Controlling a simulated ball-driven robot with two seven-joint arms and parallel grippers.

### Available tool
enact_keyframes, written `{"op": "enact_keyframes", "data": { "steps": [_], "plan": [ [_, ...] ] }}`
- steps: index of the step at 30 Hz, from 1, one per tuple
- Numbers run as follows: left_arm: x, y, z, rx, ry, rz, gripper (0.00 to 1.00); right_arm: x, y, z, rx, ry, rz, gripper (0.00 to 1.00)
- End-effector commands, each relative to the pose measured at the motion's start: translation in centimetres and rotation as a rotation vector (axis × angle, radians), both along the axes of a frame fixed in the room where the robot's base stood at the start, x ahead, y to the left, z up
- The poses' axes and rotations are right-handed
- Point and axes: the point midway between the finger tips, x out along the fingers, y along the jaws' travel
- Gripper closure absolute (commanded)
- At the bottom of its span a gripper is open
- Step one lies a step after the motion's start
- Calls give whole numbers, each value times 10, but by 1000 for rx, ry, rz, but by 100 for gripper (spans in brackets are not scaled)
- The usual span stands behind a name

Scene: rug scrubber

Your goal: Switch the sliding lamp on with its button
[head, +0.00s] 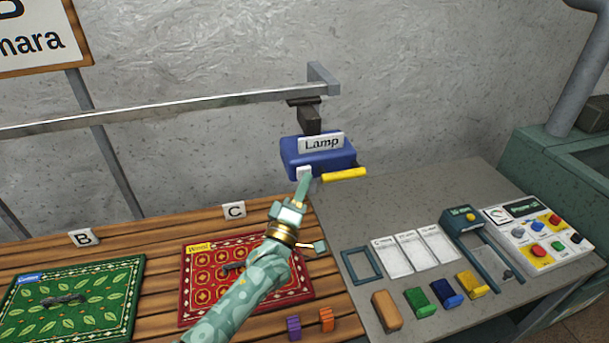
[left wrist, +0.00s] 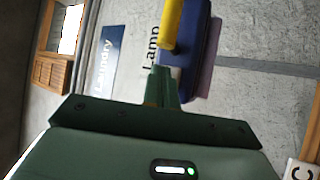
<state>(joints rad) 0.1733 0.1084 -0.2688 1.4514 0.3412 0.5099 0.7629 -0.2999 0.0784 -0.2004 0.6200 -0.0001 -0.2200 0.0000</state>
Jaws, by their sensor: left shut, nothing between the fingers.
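The sliding lamp (head: 325,160) is a blue box with a white "Lamp" label, hanging from a dark bracket on the rail (head: 215,100). A yellow handle (head: 346,174) sticks out to the right below it. A small white button (head: 304,172) sits on its lower front. My left gripper (head: 304,184) is shut and empty, its fingertips at the button; I cannot tell whether they touch or press it. In the left wrist view the shut fingers (left wrist: 162,88) point at the lamp (left wrist: 203,50), beside the yellow handle (left wrist: 171,22). No lamp light is evident.
A green rug (head: 110,285) and a red rug (head: 200,290) lie on the slatted wooden table below. The grey counter (head: 430,195) at right holds cards, several coloured blocks and a control panel (head: 525,237). A green basin (head: 570,150) stands at far right.

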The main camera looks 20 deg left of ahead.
Motion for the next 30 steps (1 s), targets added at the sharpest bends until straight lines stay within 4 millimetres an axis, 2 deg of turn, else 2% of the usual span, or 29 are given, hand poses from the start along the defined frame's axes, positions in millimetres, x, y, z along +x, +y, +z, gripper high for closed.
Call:
{"op": "enact_keyframes", "data": {
  "steps": [16,30],
  "plan": [
    [3,2,0,0,0,0,100,0,0,-1,0,0,0,64],
    [-10,-6,0,0,0,0,100,0,-2,8,-2,-1,0,64]
  ]
}}
